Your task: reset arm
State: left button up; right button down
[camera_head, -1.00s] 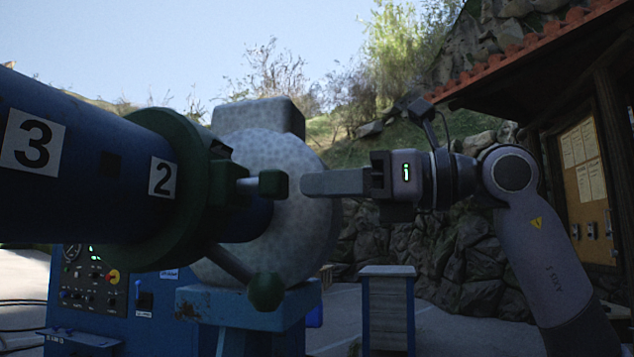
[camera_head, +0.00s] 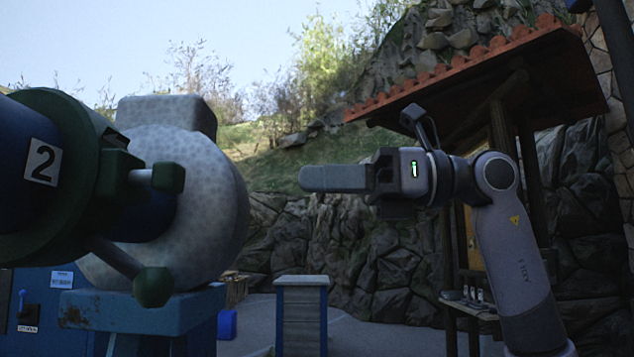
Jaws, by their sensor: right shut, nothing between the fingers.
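My right gripper (camera_head: 308,179) is in the middle of the head view. Its fingers are together, with nothing between them, and point left toward the cable reel machine. My right arm (camera_head: 505,235) comes in from the lower right. A gap of open air lies between the fingertips and the machine's round speckled grey disc (camera_head: 205,195). A dark green hub (camera_head: 75,185) with green-knobbed handles, one knob (camera_head: 153,286) low and one (camera_head: 168,177) higher, stands at the left on a blue drum marked 2. My left gripper is not in view.
A blue stand (camera_head: 185,308) carries the machine. A blue and grey pedestal (camera_head: 301,283) stands on the paved ground below my right gripper. A tiled-roof shelter (camera_head: 480,70) stands at the right behind my arm. A rock wall (camera_head: 350,250) runs along the back.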

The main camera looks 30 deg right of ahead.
jog(key=w+a+f+m+g+y, duration=0.2)
jog(key=w+a+f+y, duration=0.15)
jog(key=f, duration=0.45)
jog(key=w+a+f+m+g+y, duration=0.2)
jog(key=w+a+f+m+y, duration=0.15)
jog(key=f, duration=0.45)
jog(key=w+d+f+m+t+h, duration=0.2)
jog(key=f+m+t+h, duration=0.5)
jog(key=f+m, duration=0.9)
jog(key=w+d+f+m+t+h, duration=0.1)
jog(key=f+m+t+h, duration=0.6)
jog(key=f+m, duration=0.8)
jog(key=s+f+m+g+h, duration=0.3)
jog(key=s+f, duration=0.7)
jog(key=f, duration=0.4)
jog(key=s+f+m+g+h+p, duration=0.1)
jog(key=s+f+m+g, duration=0.4)
jog(key=s+f, duration=0.6)
notch_tip(320, 180, down, 5)
jog(key=shift+s+r+g+h, duration=0.2)
jog(key=shift+s+g+h, duration=0.1)
jog(key=shift+g+h, duration=0.55)
jog(key=shift+a, duration=0.1)
